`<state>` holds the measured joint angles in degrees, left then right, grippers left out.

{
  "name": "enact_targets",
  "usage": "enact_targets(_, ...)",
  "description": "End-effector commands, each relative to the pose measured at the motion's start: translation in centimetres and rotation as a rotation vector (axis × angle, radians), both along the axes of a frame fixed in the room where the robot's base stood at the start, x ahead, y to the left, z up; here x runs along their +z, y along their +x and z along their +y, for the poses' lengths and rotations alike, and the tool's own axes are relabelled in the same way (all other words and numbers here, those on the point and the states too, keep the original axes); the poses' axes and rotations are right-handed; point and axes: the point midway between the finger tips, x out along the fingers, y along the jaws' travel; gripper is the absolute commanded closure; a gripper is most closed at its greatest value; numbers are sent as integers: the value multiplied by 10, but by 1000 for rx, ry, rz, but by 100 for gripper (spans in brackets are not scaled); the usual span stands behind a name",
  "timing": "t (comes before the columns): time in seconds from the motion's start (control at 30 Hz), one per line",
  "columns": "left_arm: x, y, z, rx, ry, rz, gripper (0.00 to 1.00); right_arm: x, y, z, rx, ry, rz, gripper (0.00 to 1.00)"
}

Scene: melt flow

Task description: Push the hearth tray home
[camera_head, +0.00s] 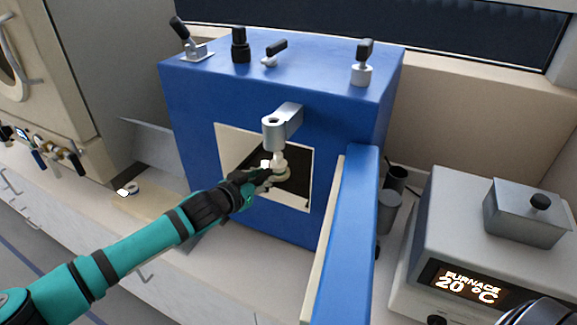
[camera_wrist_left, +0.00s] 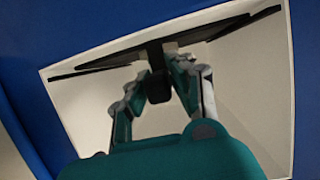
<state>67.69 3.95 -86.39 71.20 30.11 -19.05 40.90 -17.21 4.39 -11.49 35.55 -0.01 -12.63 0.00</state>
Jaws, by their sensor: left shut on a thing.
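The hearth tray (camera_wrist_left: 205,36) is a thin dark plate inside the pale chamber of the blue furnace (camera_head: 215,85). In the left wrist view it spans much of the opening, with a dark stub (camera_wrist_left: 158,88) at its near middle. My left gripper (camera_head: 268,175) is at the furnace mouth, and its fingers (camera_wrist_left: 160,84) are shut on this stub. My right gripper cannot be made out.
The blue furnace door (camera_head: 350,240) stands open to the right of the mouth. A grey bracket (camera_head: 283,122) juts out above the opening. A controller (camera_head: 450,250) reading 20 °C and a lidded metal box (camera_head: 525,212) are at the right.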

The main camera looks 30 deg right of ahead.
Motion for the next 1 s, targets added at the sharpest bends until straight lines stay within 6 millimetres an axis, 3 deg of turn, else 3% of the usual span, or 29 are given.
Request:
enact_targets(0.63, 0, 27, -36, -2, 1, -3, 100, -12, 0, -1, 1, -1, 0, 100)
enact_targets(1.0, 1, 31, -39, 1, -1, -1, 100, -13, 0, -4, 2, -5, 0, 100)
